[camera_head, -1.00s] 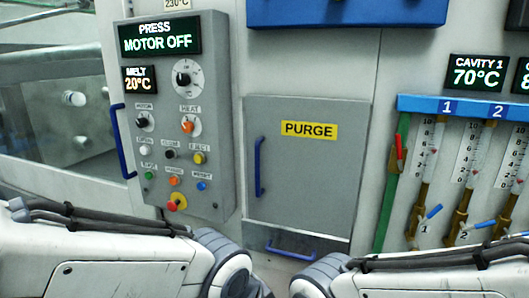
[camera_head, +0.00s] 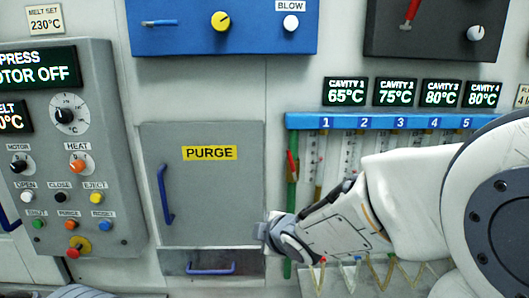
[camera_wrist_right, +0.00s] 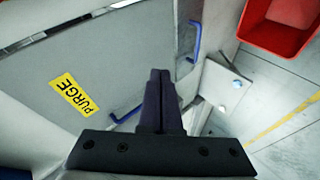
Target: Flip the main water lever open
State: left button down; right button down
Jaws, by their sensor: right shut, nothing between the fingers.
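The main water lever looks to be the red lever (camera_head: 293,163) on the green vertical pipe (camera_head: 291,200), left of the flow gauges; it lies close along the pipe. My right gripper (camera_head: 262,232) is in front of the lower right corner of the PURGE door, below and left of the red lever, apart from it. In the right wrist view its dark fingers (camera_wrist_right: 159,78) are together and empty, with the PURGE door behind them. The lever does not show in that view. My left gripper is out of view.
The grey PURGE door (camera_head: 205,200) has a blue handle (camera_head: 165,194). The blue manifold (camera_head: 380,121) runs above the gauges, which my right arm partly covers. A control panel (camera_head: 105,170) stands at left. A red bin (camera_wrist_right: 283,28) shows in the right wrist view.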

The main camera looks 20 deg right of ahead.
aim_at(291, 161)
jog(key=d+r+n+t+y+p, duration=0.25)
jog(key=d+r+n+t, duration=0.25)
jog(key=d+r+n, duration=0.6)
jog(key=w+d+m+p, duration=0.1)
jog(key=w+m+p, duration=0.1)
jog(key=w+p, duration=0.4)
jog(key=w, duration=0.3)
jog(key=shift+w+r, duration=0.25)
jog(key=shift+r, duration=0.15)
jog(key=shift+a, duration=0.1)
